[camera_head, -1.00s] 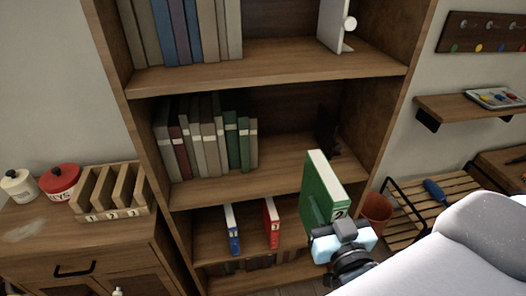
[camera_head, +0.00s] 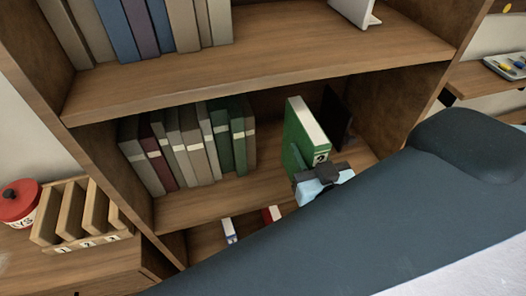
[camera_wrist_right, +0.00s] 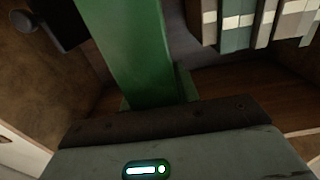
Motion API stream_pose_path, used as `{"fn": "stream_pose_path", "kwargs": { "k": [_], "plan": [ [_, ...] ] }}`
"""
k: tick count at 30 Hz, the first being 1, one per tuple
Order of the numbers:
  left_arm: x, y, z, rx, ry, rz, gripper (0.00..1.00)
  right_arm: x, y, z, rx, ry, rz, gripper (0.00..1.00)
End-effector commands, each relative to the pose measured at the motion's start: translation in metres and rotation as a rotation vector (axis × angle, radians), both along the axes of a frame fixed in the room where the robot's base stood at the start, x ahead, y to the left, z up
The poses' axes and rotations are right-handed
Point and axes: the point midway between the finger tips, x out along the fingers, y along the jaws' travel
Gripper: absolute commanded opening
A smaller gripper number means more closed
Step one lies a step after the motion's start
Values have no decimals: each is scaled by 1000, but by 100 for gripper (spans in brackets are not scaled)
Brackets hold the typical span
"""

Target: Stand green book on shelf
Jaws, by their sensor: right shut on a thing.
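The green book (camera_head: 303,140) has a white page edge and a label with a 2 on its spine. It is upright, slightly tilted in the picture, at the middle shelf (camera_head: 262,190) of the bookcase. My right gripper (camera_head: 322,178) is shut on its lower spine end. In the right wrist view the green book (camera_wrist_right: 135,50) rises from the gripper's jaws. Whether its bottom touches the shelf board I cannot tell. My left gripper is not in view.
A row of grey, maroon and green books (camera_head: 190,145) stands left on the same shelf, with a gap before the green book. A dark bookend (camera_head: 337,118) is behind it at the right. A numbered wooden rack (camera_head: 85,215) is at left.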

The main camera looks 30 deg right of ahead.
Motion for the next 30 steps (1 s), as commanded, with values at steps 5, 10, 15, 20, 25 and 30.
{"fn": "stream_pose_path", "kwargs": {
  "k": [5,10,15,20,25,30],
  "plan": [
    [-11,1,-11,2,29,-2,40,10,0,-2,-2,-3,2,4],
    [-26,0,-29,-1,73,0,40,31,-1,-6,-2,-1,2,4],
    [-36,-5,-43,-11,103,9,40,52,-2,-8,-2,-1,2,4],
    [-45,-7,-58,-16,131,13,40,71,-3,-10,-3,-1,2,4],
    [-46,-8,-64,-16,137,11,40,95,-5,-9,-3,-4,2,4],
    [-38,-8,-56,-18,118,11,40,127,-7,-8,-3,-8,1,4]
  ]
}}
